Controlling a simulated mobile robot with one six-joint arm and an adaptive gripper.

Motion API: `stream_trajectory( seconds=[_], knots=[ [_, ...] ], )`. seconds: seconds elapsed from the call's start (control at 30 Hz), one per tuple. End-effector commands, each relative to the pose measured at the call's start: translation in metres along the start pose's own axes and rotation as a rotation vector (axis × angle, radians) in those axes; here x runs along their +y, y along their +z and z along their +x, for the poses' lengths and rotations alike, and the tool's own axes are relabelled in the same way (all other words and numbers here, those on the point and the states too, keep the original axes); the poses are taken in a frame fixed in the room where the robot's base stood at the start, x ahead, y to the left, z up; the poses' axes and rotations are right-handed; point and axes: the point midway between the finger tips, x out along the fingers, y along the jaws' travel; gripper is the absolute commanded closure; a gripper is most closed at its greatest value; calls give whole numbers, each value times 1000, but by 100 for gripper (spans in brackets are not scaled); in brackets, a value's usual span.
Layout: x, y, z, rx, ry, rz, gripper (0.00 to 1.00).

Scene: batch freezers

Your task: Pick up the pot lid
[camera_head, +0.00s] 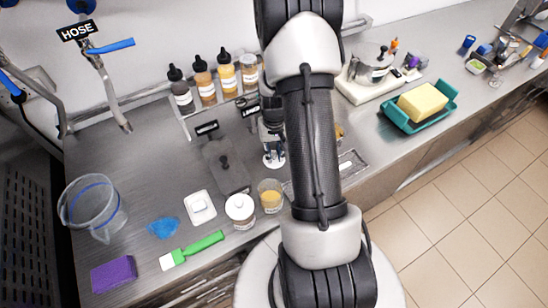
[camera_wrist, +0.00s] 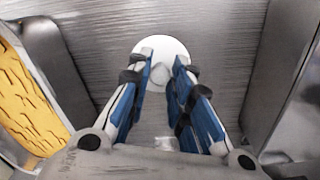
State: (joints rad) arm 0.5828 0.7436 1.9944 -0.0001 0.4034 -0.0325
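The pot lid appears to be a small white round disc with a knob. In the wrist view the lid (camera_wrist: 170,47) lies on brushed metal, its knob between and just beyond my fingertips. In the head view the lid (camera_head: 273,163) shows on the counter beneath my gripper (camera_head: 272,140), which is partly hidden by my arm. In the wrist view my gripper (camera_wrist: 160,82) is open, with blue-padded fingers on either side of the knob. The fingers cover part of the lid's lower edge. I cannot tell whether they touch it.
A grey rectangular lid (camera_head: 222,175) with a black knob lies left of the gripper. A white-topped jar (camera_head: 240,211) and a jar with yellow contents (camera_head: 271,196) stand in front. Labelled bottles (camera_head: 205,82) line the back. A metal tray (camera_head: 350,166) lies right.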

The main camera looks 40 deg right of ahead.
Motion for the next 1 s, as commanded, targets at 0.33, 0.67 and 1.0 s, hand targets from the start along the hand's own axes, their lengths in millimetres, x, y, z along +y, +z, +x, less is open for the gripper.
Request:
stream_trajectory(
  seconds=[0.33,0.67,1.0],
  knots=[
    [0,0,0,0,0,0,93],
    [0,-1,-20,3,0,0,93],
    [0,-1,-105,6,0,0,93]
  ],
)
